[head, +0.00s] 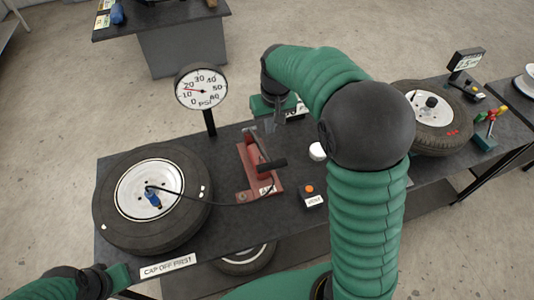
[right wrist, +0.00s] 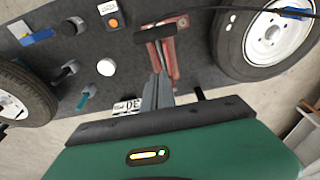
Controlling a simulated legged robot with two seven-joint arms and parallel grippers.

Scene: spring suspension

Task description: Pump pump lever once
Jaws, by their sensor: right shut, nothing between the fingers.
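The red foot pump (head: 264,184) stands on the dark bench, with its lever (head: 268,165) ending in a black crossbar. In the right wrist view the pump's black crossbar (right wrist: 155,32) lies just beyond the fingertips, with the red frame (right wrist: 173,58) beside it. My right gripper (head: 270,126) is shut and empty, behind the pump in the head view and apart from the crossbar. It also shows in the right wrist view (right wrist: 158,82). Part of my left arm enters at the lower left in the head view; its fingers cannot be made out.
A wheel (head: 110,228) lies left of the pump, joined by a black hose to its blue valve fitting (head: 152,196). A dial gauge (head: 202,87) stands behind, its needle near 20. A box with an orange button (head: 310,198) and a white disc (head: 317,152) stand right of the pump.

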